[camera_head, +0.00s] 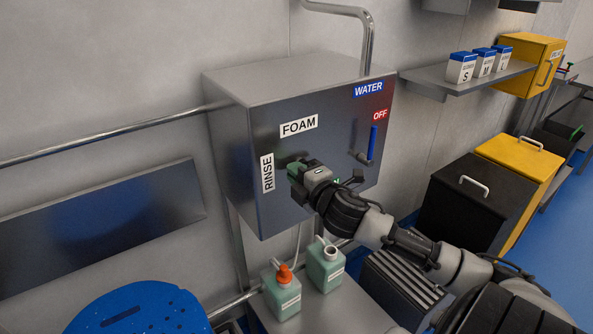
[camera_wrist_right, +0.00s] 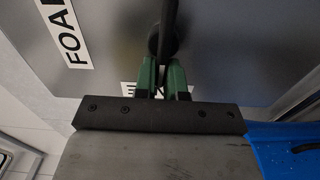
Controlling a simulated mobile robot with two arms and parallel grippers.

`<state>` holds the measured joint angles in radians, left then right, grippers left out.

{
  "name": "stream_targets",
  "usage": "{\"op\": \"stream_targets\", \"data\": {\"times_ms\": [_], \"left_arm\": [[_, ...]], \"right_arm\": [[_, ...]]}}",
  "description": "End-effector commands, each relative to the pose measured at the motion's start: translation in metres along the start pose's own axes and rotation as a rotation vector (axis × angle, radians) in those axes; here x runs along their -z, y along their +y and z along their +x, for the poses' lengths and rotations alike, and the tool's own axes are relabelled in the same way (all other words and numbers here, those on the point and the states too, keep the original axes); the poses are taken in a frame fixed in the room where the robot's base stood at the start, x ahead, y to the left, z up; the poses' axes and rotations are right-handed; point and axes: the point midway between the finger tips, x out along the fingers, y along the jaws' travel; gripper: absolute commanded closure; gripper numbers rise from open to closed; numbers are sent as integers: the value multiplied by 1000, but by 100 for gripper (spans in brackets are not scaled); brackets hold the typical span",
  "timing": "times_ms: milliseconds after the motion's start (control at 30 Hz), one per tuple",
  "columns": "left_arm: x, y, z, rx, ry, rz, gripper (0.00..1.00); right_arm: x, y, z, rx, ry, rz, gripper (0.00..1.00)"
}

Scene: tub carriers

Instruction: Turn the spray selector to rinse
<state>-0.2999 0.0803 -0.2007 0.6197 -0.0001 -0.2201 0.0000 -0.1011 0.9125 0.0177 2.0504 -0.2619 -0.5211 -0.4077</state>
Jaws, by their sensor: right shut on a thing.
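The spray selector (camera_wrist_right: 164,38) is a dark round hub with a black lever on the front of a grey steel box. In the head view my right gripper (camera_head: 294,170) covers it, just right of the RINSE label (camera_head: 267,173) and below the FOAM label (camera_head: 299,126). In the right wrist view the green-padded fingers of my right gripper (camera_wrist_right: 163,78) are shut on the lever. The FOAM label (camera_wrist_right: 62,33) is left of the hub there. A white label behind the fingers is partly hidden. My left gripper is out of view.
A blue WATER lever (camera_head: 372,143) hangs below the red OFF label, right of my gripper. Two green bottles (camera_head: 282,297) stand below the box (camera_head: 231,141). Black (camera_head: 467,205) and yellow bins stand at right. A shelf (camera_head: 440,82) holds small boxes.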

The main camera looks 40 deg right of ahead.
Motion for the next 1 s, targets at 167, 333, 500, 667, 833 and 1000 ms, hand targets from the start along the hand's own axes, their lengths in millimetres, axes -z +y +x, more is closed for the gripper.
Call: {"op": "stream_targets", "data": {"times_ms": [167, 333, 500, 667, 833, 1000], "left_arm": [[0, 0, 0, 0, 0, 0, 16], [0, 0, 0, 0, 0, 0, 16], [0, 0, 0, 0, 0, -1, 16], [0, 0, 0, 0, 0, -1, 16], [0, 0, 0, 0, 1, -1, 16], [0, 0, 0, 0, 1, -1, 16]], "right_arm": [[-1, -4, 0, 7, -3, -26, 100], [-1, -4, 0, 6, -3, -33, 100], [-1, -4, 0, 5, -3, -33, 100], [-1, -3, 0, 5, -2, -32, 76], [0, -2, 0, 2, -1, -31, 64], [0, -1, 0, 1, -1, -31, 64]]}}
